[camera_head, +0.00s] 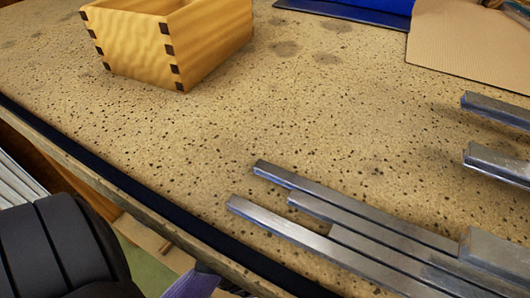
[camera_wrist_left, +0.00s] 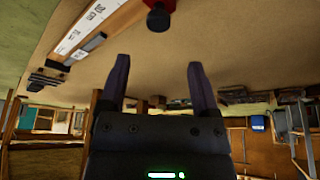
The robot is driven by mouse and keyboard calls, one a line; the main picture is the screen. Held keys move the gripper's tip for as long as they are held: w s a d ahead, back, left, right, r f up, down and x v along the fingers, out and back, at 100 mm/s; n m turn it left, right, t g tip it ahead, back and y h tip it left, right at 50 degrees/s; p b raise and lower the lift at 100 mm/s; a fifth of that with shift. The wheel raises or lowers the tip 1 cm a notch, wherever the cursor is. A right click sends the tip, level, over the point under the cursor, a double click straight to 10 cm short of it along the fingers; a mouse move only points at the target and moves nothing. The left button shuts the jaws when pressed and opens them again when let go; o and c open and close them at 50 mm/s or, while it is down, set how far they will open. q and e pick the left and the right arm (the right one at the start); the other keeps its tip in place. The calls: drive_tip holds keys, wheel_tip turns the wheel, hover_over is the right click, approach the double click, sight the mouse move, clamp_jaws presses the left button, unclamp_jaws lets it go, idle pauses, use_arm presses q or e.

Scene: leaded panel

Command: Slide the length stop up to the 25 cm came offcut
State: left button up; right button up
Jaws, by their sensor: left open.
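Several grey metal came strips lie side by side at the lower right of the head view, with a long front strip (camera_head: 290,232) and a back strip (camera_head: 340,200). I cannot tell which is the 25 cm offcut. In the left wrist view a white scale with printed marks (camera_wrist_left: 80,34) runs along the upper left. A dark knob on a red part (camera_wrist_left: 158,20) is near its end; it may be the length stop. My left gripper (camera_wrist_left: 160,78) is open and empty, apart from the knob. One purple finger shows at the head view's bottom edge. My right gripper is not visible.
A wooden box (camera_head: 140,48) stands at the back left of the speckled bench top (camera_head: 220,130). Brown board (camera_head: 470,45) and a blue item (camera_head: 350,10) lie at the back right. More metal bars (camera_head: 495,165) are at the right edge. The bench middle is clear.

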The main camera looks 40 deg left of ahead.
use_arm(q)
drive_tip(key=b+x, duration=0.1)
drive_tip(key=x, duration=0.1)
drive_tip(key=b+x, duration=0.1)
drive_tip(key=x, duration=0.1)
drive_tip(key=s+b+x, duration=0.1)
drive_tip(key=b+x, duration=0.1)
drive_tip(key=shift+f, duration=0.35)
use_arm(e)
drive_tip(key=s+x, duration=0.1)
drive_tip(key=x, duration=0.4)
use_arm(q)
drive_tip(key=shift+w+d+f+b, duration=0.25)
drive_tip(key=shift+w+f+b, duration=0.45)
drive_tip(key=shift+b, duration=0.1)
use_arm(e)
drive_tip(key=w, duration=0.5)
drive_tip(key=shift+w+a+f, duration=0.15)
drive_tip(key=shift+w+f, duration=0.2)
use_arm(q)
clamp_jaws()
